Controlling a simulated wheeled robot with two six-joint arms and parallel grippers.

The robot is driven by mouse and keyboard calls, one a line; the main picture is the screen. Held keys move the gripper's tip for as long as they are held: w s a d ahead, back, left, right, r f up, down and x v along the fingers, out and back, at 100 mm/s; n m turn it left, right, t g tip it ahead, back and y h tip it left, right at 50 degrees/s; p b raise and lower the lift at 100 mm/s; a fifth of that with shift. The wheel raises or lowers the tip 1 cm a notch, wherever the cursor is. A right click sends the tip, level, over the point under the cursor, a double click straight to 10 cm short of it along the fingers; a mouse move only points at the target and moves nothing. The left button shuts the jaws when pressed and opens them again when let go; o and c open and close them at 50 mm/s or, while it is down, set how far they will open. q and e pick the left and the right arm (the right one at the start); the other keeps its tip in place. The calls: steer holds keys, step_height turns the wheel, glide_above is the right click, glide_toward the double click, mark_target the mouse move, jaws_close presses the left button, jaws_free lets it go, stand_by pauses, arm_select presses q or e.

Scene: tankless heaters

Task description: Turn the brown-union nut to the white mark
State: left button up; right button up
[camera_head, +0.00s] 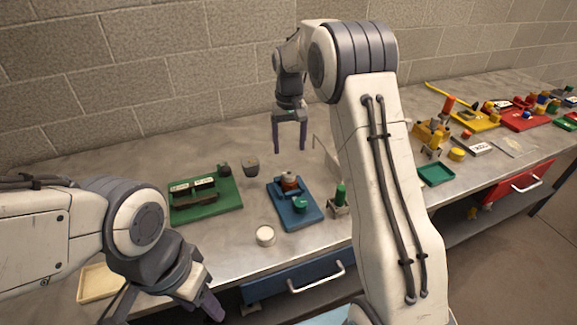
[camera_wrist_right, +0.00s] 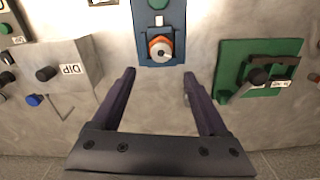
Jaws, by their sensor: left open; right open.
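A blue board (camera_head: 311,213) lies on the bench near the middle and carries a brown-orange round fitting (camera_head: 288,182) and a green knob (camera_head: 300,204). In the right wrist view the fitting (camera_wrist_right: 160,47) shows an orange-brown ring around a pale centre, at the near end of the blue board (camera_wrist_right: 145,20). My left gripper (camera_head: 207,306) is open at the lower left, away from the fitting.
A green board (camera_head: 228,203) with black parts lies left of the blue one. A dark cup (camera_head: 251,166) and a white round jar (camera_head: 265,236) stand nearby. A grey block labelled DIP (camera_wrist_right: 85,62) sits at left in the right wrist view. Colourful fixtures crowd the far right.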

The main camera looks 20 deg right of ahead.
mark_target(289, 173)
step_height(289, 173, down, 10)
steer(key=shift+a+p, duration=0.1)
steer(key=shift+p, duration=0.9)
jaws_close()
